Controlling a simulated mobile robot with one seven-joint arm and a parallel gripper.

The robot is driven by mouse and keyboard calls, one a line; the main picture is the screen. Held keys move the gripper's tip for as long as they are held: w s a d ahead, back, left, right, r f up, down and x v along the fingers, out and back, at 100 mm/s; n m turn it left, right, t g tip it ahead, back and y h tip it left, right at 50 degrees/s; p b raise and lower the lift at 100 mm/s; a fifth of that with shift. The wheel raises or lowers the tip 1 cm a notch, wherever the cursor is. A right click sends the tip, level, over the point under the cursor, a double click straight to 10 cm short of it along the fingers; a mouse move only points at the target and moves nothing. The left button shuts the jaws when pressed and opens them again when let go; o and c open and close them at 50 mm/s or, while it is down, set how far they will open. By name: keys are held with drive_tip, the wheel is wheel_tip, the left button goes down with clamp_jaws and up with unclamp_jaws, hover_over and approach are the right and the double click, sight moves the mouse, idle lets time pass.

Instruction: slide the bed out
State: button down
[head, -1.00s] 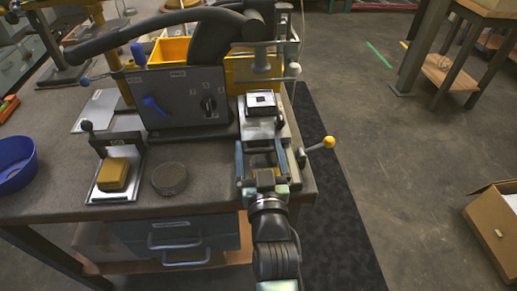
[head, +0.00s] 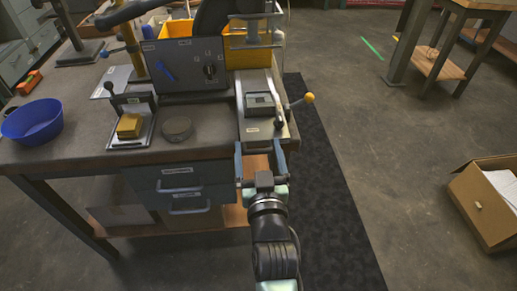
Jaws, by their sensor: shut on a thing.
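The bed (head: 253,127) is a narrow grey metal slide under the upright press (head: 251,30) at the bench's right end. It carries a dark square block and a small black-knobbed lever (head: 279,124). The bed's front end reaches the bench's front edge. My gripper (head: 260,147) is at this front end in the head view, with one blue-grey finger on each side. It is shut on the bed. The exact contact at the fingertips is too small to make out.
A yellow-knobbed lever (head: 309,98) sticks out to the right of the bed. The control box (head: 185,65), a round dark puck (head: 177,128) and a blue bowl (head: 33,120) stand to the left. Open floor lies right, with a cardboard box (head: 490,200).

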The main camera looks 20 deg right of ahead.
drive_tip(key=shift+s+a, duration=0.15)
drive_tip(key=shift+a, duration=0.25)
drive_tip(key=shift+f, duration=0.25)
drive_tip(key=shift+c, duration=0.2)
unclamp_jaws()
drive_tip(key=shift+o, duration=0.2)
drive_tip(key=shift+s+r, duration=0.1)
drive_tip(key=v, duration=1.3)
drive_tip(key=shift+p, duration=0.4)
drive_tip(key=shift+d+r, duration=0.1)
drive_tip(key=shift+r, duration=0.05)
